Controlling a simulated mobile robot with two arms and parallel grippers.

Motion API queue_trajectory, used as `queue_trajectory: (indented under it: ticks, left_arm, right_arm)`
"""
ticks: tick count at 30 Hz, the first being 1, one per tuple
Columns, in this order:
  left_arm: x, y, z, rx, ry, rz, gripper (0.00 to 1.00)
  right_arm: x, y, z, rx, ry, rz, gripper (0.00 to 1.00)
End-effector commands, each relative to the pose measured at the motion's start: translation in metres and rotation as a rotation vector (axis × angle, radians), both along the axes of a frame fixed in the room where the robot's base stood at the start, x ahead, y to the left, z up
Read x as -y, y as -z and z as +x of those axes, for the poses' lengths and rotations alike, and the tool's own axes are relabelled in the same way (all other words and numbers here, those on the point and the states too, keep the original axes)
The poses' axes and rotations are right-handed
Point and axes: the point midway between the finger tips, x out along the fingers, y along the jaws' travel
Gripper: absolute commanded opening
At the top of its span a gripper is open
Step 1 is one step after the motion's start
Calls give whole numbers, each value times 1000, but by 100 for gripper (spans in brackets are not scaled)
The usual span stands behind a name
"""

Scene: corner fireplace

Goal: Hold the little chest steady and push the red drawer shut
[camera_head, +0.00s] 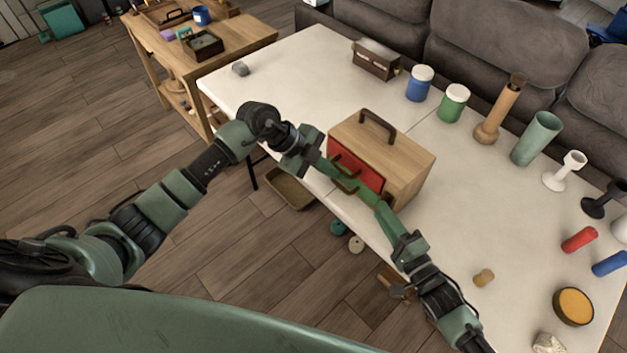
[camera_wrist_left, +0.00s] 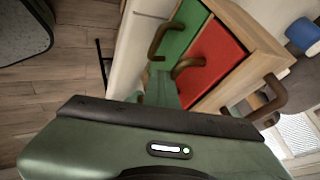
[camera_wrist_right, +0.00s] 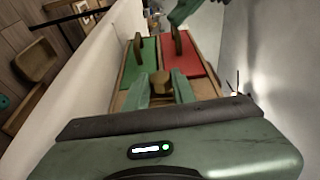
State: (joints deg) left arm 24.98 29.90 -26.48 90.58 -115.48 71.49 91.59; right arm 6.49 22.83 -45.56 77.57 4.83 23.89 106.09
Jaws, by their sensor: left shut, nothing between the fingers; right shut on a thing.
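The little wooden chest (camera_head: 405,165) stands on the white table with a dark handle (camera_head: 378,124) on top. Its red drawer (camera_head: 362,172) is above the green drawer (camera_wrist_left: 180,38); each has a brown handle. The red front looks about level with the frame; any small gap cannot be told. My left gripper (camera_head: 331,168) is shut and empty, its tips close to the red drawer front; contact cannot be told. My right gripper (camera_wrist_right: 161,88) is shut on a wooden knob (camera_wrist_right: 160,79) at the chest. The red drawer also shows in the right wrist view (camera_wrist_right: 184,60).
Blue (camera_head: 419,84) and green (camera_head: 453,103) jars, a wooden vase (camera_head: 500,112) and a green cup (camera_head: 536,138) stand behind and right of the chest. A small cork (camera_head: 484,277) lies near the front edge. The table left of the chest is mostly clear.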

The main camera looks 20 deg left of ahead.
Motion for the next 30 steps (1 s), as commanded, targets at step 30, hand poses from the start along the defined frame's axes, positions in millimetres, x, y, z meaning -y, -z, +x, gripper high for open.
queue_trajectory:
  ticks: [30]
  left_arm:
    - [-45,-33,-39,2,1,6,0]
  right_arm:
    - [-1,2,-1,-4,-2,-1,0]
